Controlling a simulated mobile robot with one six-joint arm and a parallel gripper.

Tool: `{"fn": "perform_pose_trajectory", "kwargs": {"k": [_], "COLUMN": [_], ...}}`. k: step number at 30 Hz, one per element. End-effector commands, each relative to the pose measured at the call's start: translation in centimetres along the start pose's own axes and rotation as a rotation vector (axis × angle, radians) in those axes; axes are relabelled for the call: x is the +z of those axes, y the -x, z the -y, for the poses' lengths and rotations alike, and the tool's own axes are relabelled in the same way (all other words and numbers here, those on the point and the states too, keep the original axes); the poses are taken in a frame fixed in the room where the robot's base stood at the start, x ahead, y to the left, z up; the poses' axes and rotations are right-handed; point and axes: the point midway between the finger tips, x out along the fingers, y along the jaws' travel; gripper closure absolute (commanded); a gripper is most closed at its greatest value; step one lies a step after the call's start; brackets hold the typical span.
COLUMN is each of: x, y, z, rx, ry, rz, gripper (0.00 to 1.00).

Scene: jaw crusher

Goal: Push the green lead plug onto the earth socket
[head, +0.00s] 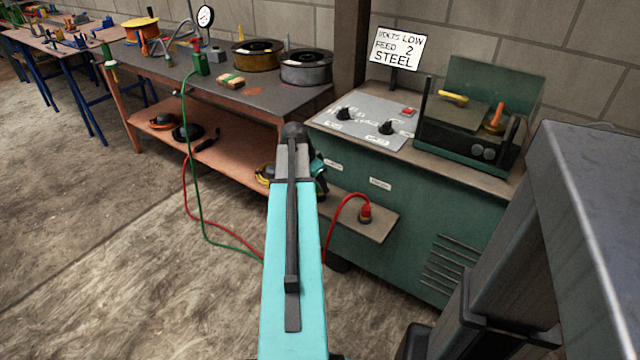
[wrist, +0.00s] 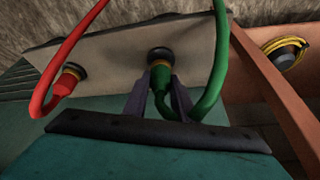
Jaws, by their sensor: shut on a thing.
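In the wrist view my gripper (wrist: 158,92) is shut on the green lead plug (wrist: 161,78), with one dark finger on each side. The green lead (wrist: 217,60) loops from the plug round to the right. The plug's nose meets the dark round earth socket (wrist: 159,55) on the grey shelf panel, with a yellowish ring between them. I cannot tell how far the plug is in. In the head view my arm hides gripper, plug and socket; the green lead (head: 194,190) runs down to the floor.
A red plug (wrist: 70,80) sits in the neighbouring socket, also seen in the head view (head: 365,212); its red lead (wrist: 70,40) arches close by. The green welder cabinet (head: 405,235) stands behind the shelf (head: 385,228). A workbench (head: 285,103) with spools is left. Open floor lies in front.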

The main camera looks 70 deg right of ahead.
Motion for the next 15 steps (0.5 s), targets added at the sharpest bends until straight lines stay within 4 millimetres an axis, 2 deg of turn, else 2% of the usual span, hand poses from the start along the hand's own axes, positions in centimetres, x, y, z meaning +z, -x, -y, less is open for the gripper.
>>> {"fn": "perform_pose_trajectory", "kwargs": {"k": [15], "x": [0.18], "y": [0.09], "z": [-0.11], "rx": [-0.024], "ry": [-0.010], "rz": [0.000], "gripper": [0.95]}}
